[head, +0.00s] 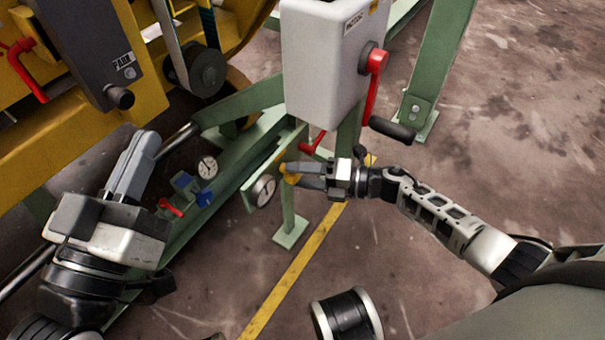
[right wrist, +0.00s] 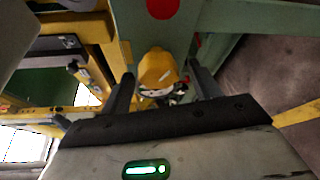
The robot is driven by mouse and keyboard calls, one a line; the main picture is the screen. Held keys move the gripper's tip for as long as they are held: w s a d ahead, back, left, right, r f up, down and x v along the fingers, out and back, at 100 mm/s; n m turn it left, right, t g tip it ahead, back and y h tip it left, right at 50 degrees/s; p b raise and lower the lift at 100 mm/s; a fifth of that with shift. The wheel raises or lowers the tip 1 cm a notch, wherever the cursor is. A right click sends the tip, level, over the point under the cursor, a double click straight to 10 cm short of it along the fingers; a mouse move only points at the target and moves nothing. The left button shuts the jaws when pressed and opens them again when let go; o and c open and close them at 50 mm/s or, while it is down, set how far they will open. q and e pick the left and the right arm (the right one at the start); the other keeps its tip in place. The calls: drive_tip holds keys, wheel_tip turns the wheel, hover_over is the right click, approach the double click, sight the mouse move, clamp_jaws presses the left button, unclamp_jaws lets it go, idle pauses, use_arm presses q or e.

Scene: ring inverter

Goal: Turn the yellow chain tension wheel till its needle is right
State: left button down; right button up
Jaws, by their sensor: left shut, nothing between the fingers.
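The yellow wheel (head: 288,179) sits on the green frame, left of the tips of my right gripper (head: 306,176). In the right wrist view the yellow wheel (right wrist: 157,68) lies between the two spread fingers of my right gripper (right wrist: 163,88), with a small gap showing on each side. A round white gauge (head: 263,190) is just left of the wheel. Its needle is too small to read. My left gripper (head: 130,165) is shut and empty at the left, in front of the yellow machine.
A grey box (head: 320,60) with a red crank (head: 374,85) stands above the wheel. A small red lever (head: 312,143) is close above my right gripper. A second gauge (head: 207,167) and a blue valve (head: 186,183) are further left. The floor (head: 480,130) at right is clear.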

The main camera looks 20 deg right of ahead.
drive_tip(key=shift+s+d+r, duration=0.1)
drive_tip(key=shift+d, duration=0.1)
use_arm(q)
drive_tip(key=f+n+g+p, duration=0.1)
drive_tip(key=s+f+n+g+y+p, duration=0.1)
drive_tip(key=f, duration=0.1)
drive_tip(key=s+d+f+n+g+p, duration=0.1)
drive_tip(key=shift+s+f+y, duration=0.15)
drive_tip(key=shift+f+y, duration=0.15)
drive_tip(key=shift+f, duration=0.1)
use_arm(e)
drive_tip(key=v, duration=1.5)
drive_tip(key=shift+d, duration=0.25)
drive_tip(key=shift+s, duration=0.15)
